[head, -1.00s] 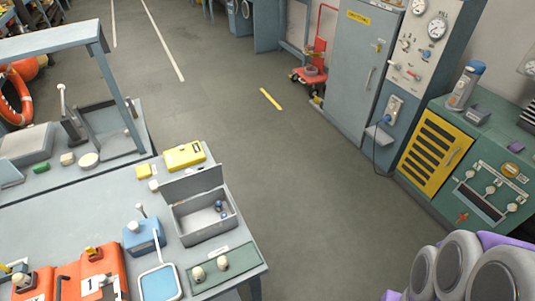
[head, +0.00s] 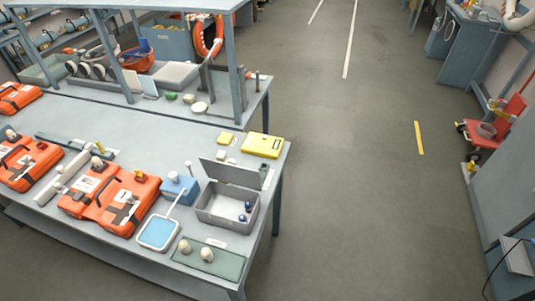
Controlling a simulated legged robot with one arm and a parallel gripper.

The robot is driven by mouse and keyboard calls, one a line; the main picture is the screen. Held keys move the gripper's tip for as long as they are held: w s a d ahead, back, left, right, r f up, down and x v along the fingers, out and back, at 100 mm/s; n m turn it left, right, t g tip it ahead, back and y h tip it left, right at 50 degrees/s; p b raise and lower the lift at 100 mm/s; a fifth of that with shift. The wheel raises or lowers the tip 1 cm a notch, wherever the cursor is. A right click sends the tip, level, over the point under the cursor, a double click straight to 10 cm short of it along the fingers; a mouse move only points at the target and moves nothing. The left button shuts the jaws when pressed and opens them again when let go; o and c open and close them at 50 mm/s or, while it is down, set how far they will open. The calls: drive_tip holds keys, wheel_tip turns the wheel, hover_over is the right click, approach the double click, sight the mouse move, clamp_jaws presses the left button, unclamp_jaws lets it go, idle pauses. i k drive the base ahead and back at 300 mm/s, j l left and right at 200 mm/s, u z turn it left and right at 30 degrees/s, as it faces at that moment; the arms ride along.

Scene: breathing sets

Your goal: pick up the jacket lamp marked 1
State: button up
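No jacket lamp with a readable mark 1 can be made out. Small objects that I cannot identify are on the workbench (head: 165,255). Two cream rounded pieces, a left one (head: 184,247) and a right one (head: 207,254), stand on a green mat (head: 222,265) at the front right corner. Small blue and white pieces (head: 247,207) lie in an open grey box (head: 212,215) behind the mat. Small cream and yellow blocks (head: 225,138) lie near a yellow case (head: 262,145). My gripper is not in view.
Orange cases (head: 128,203) and a blue-topped tray (head: 158,232) crowd the bench. A shelf frame (head: 236,65) with an orange ring (head: 208,35) rises behind. The floor (head: 345,200) right of the bench is clear. A red trolley (head: 490,130) stands at the right.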

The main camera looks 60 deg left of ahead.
sight(97, 162)
drive_tip(key=i+u, duration=0.2)
drive_tip(key=u, duration=0.2)
drive_tip(key=i+u, duration=0.25)
drive_tip(key=u, duration=0.15)
drive_tip(key=i+u, duration=0.2)
drive_tip(key=u, duration=0.25)
drive_tip(key=i+l+u, duration=0.15)
drive_tip(key=u, duration=0.25)
drive_tip(key=i+u, duration=0.2)
drive_tip(key=u, duration=0.3)
drive_tip(key=i+l+u, duration=0.2)
drive_tip(key=u, duration=0.3)
drive_tip(key=i+l+u, duration=0.15)
drive_tip(key=u, duration=0.35)
drive_tip(key=i+l+u, duration=0.1)
drive_tip(key=l+u, duration=0.25)
drive_tip(key=u, duration=0.15)
drive_tip(key=i+l+u, duration=0.15)
drive_tip(key=l+u, duration=0.3)
drive_tip(key=i+l+u, duration=0.15)
drive_tip(key=l+u, duration=0.7)
drive_tip(key=k, duration=0.4)
